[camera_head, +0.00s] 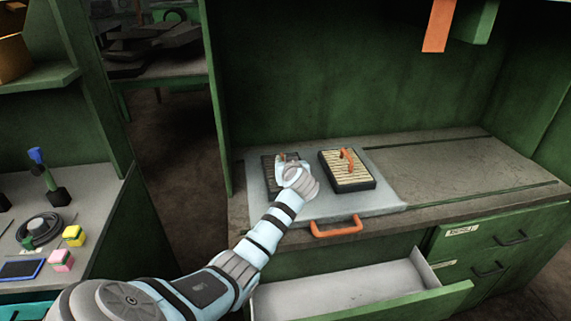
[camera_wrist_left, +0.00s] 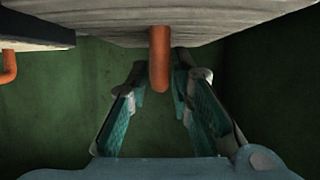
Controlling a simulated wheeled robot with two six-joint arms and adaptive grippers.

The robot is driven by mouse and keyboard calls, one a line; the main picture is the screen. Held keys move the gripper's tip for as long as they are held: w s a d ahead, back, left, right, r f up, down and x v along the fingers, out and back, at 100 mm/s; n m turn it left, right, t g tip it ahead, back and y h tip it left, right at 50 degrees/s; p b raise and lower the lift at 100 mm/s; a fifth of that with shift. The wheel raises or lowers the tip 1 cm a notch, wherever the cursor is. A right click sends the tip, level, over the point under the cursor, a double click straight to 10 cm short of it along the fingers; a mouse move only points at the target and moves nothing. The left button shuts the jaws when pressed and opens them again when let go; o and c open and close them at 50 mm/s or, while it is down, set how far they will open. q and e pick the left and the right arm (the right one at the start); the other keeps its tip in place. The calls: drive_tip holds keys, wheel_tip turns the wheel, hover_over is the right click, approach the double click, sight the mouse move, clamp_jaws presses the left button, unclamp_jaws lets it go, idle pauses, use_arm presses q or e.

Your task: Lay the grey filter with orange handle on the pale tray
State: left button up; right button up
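The grey filter with orange handle (camera_head: 268,176) is at the left end of the pale tray (camera_head: 345,204) in the head view, mostly hidden behind my left gripper (camera_head: 292,163). In the left wrist view, its grey ridged face (camera_wrist_left: 110,28) fills the top, and its orange handle (camera_wrist_left: 159,62) sticks out toward the fingers. My left gripper (camera_wrist_left: 163,88) has one finger on each side of this handle, with narrow gaps visible. It looks open. Whether the filter touches the tray is hidden. My right gripper is not in view.
A second filter with cream pleats and an orange handle (camera_head: 347,176) lies at the tray's right part. An orange pull handle (camera_head: 336,228) sits at the tray's front edge. Below, an open drawer (camera_head: 340,291) sticks out. The bench top (camera_head: 470,165) to the right is clear.

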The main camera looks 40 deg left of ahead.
use_arm(q)
drive_tip(key=shift+o, duration=0.3)
drive_tip(key=shift+s+r, duration=0.1)
drive_tip(key=shift+s, duration=0.05)
drive_tip(key=shift+r, duration=0.1)
drive_tip(key=shift+d+r, duration=0.15)
drive_tip(key=p+v, duration=0.2)
drive_tip(key=v, duration=0.9)
drive_tip(key=shift+s+d, duration=0.25)
